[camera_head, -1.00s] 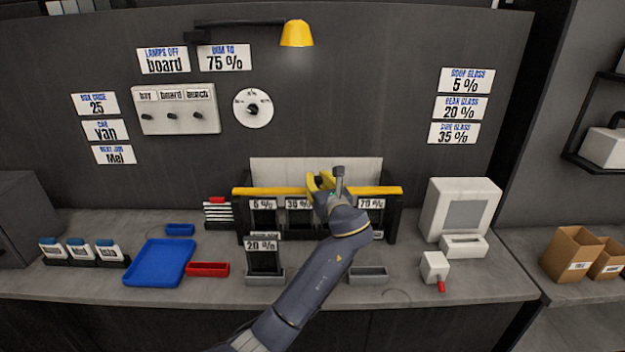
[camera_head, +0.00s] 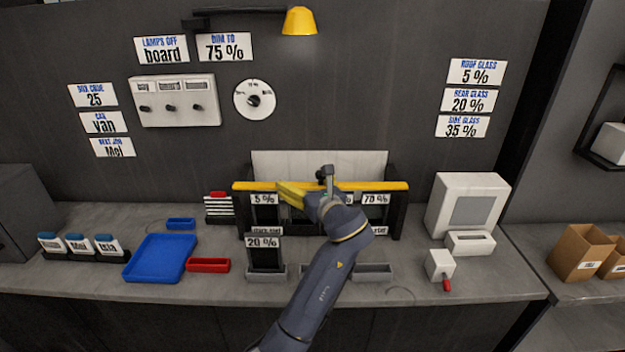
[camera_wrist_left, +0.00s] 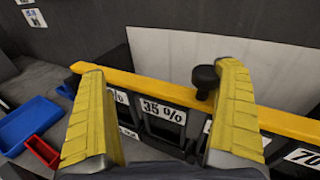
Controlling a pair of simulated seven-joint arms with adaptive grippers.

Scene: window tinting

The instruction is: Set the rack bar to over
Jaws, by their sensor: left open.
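The yellow rack bar (camera_head: 240,187) runs level along the top front of the dark film rack (camera_head: 397,218). In the left wrist view the bar (camera_wrist_left: 140,80) crosses behind my fingers, with a black round knob (camera_wrist_left: 205,78) standing on it. My left gripper (camera_head: 287,191) has yellow fingers and is at the bar's middle. It is open, and in the wrist view its fingers (camera_wrist_left: 160,75) stand wide apart with the knob between them, close to the right finger. I cannot tell whether a finger touches the bar. My arm hides part of the rack and its labels.
A film piece marked 20 % (camera_head: 263,258) stands in a holder before the rack. A blue tray (camera_head: 160,260) and red tray (camera_head: 208,265) lie left. A white machine (camera_head: 467,208) and a small white box with red tip (camera_head: 440,266) stand right. A pale panel (camera_head: 270,163) rises behind.

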